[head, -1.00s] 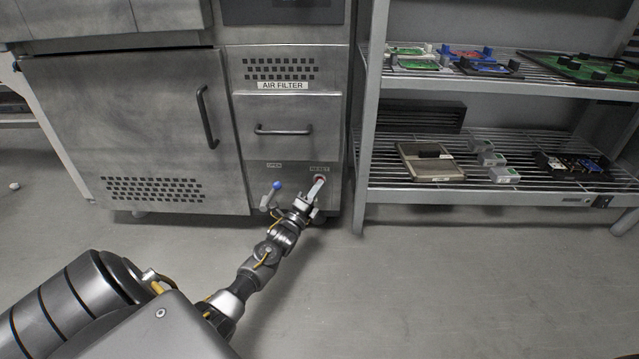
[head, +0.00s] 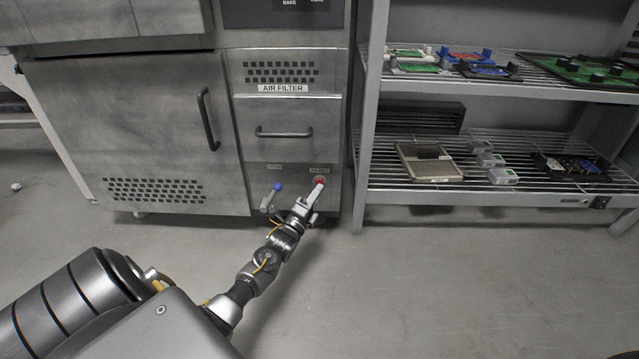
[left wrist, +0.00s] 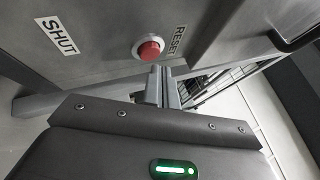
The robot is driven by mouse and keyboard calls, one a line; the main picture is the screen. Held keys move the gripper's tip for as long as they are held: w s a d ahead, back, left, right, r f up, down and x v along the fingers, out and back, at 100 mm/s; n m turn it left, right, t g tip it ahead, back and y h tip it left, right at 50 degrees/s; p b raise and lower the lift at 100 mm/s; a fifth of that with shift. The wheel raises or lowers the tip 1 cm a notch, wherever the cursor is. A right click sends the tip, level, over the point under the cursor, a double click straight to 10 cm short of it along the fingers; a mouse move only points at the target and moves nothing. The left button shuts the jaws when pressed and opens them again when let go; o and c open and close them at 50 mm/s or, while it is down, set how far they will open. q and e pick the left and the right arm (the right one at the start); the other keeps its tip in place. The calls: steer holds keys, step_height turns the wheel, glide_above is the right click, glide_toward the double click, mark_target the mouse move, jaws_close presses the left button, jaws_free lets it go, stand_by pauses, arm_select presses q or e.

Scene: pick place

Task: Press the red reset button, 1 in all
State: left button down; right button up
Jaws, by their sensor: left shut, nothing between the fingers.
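The red reset button (head: 319,181) is a small round button on the lower right of the metal cabinet's front panel, under a RESET label. It also shows in the left wrist view (left wrist: 149,51), red in a pale ring and standing out from the panel. My left gripper (head: 319,187) is shut and empty, its fingertips just below the button. In the left wrist view the closed fingers (left wrist: 163,72) end close to the button's lower right; I cannot tell whether they touch it. My right gripper is not in view.
A lever with a blue knob (head: 277,186) sits left of the button. A drawer handle (head: 283,132) is above, and a door handle (head: 207,118) further left. A wire shelf rack (head: 366,150) with boards and small boxes stands close on the right. The floor in front is clear.

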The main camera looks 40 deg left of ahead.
arm_select(q)
steer(key=s+d+p, duration=0.1)
steer(key=s, duration=0.1)
steer(key=s+d+p, duration=0.2)
stand_by(0.4)
stand_by(0.7)
